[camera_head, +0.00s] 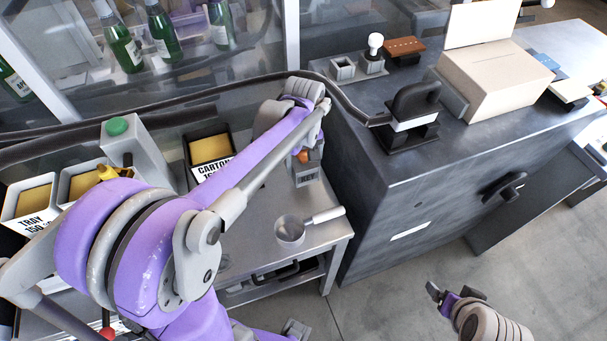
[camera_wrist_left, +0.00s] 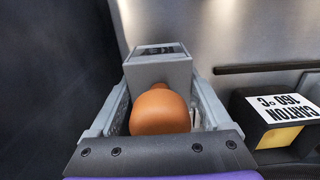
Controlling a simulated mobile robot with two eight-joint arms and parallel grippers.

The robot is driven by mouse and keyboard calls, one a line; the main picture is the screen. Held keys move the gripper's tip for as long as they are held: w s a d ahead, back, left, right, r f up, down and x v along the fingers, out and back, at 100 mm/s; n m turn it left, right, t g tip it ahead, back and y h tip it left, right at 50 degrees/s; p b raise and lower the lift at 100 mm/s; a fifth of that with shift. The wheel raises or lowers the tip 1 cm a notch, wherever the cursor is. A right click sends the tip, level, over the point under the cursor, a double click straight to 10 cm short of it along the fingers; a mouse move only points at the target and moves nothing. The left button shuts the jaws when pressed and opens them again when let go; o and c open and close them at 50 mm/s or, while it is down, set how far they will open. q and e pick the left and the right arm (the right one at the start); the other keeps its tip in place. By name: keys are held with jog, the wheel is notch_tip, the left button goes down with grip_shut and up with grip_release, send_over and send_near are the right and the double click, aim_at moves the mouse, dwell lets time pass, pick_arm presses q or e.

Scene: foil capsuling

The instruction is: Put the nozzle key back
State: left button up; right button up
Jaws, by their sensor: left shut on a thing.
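The nozzle key shows as a rounded orange handle (camera_wrist_left: 160,110) in the left wrist view, and a little of its orange (camera_head: 303,157) shows in the head view. My left gripper (camera_wrist_left: 160,118) is shut on this handle, one grey finger on each side. A grey block holder (camera_head: 306,175) with a dark-lettered label stands on the steel table right at the gripper; its top (camera_wrist_left: 160,55) shows just beyond the handle. The key's lower part is hidden, so I cannot tell how deep it sits. My right gripper (camera_head: 454,294) is empty, fingers apart, over the floor.
A metal cup with a pale handle (camera_head: 290,230) stands at the table's front right. A carton bin (camera_head: 209,150) is left of the holder, which also shows in the wrist view (camera_wrist_left: 275,120). A dark cabinet (camera_head: 400,190) stands close on the right.

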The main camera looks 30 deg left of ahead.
aim_at(303, 175)
pick_arm(q)
jog(key=shift+f, duration=2.65)
jog(key=shift+f, duration=0.1)
